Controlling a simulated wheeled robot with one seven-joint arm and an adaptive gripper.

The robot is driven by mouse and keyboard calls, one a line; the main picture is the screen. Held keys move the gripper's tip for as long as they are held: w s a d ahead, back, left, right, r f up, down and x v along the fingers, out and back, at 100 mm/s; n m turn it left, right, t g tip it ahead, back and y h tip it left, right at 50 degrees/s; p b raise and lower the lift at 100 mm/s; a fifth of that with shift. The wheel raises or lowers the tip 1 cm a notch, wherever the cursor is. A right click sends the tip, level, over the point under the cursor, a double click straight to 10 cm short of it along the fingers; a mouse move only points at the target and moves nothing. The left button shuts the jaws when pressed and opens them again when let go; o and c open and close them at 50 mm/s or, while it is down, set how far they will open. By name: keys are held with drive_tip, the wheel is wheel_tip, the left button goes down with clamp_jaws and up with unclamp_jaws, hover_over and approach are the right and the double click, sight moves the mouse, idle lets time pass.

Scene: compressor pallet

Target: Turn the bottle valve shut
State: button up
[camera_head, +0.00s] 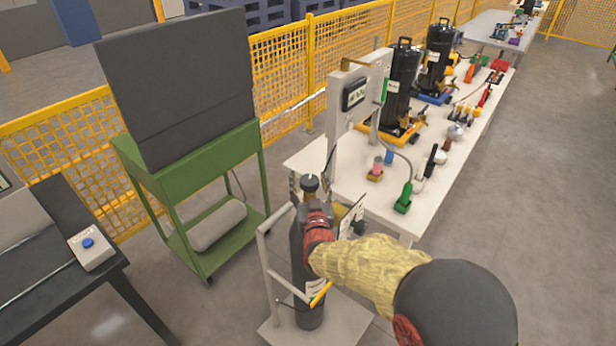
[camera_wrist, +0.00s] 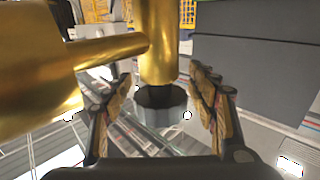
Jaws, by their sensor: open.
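The dark grey bottle (camera_head: 306,262) stands upright on a pale trolley, with a black round piece and brass fitting (camera_head: 311,186) at its top. My wrist is beside the bottle's upper part in the head view; my fingers are hard to make out there. In the wrist view, the brass valve body (camera_wrist: 159,45) comes down from the top, with a brass branch to the left. A dark ribbed knob (camera_wrist: 161,106) is at its lower end. My gripper (camera_wrist: 160,84) is open, one finger either side of the knob, with a visible gap on both sides.
The trolley (camera_head: 268,262) has a pale upright frame and base plate. Behind it stands a white bench (camera_head: 400,205) with black compressors and small parts. A green stand (camera_head: 190,172) with a dark panel is at left. Grey floor (camera_head: 540,190) is clear at right.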

drive_tip(key=shift+w+a, duration=0.15)
drive_tip(key=shift+w, duration=1.15)
drive_tip(key=shift+c, duration=1)
drive_tip(key=c, duration=1.1)
drive_tip(key=shift+c, duration=0.4)
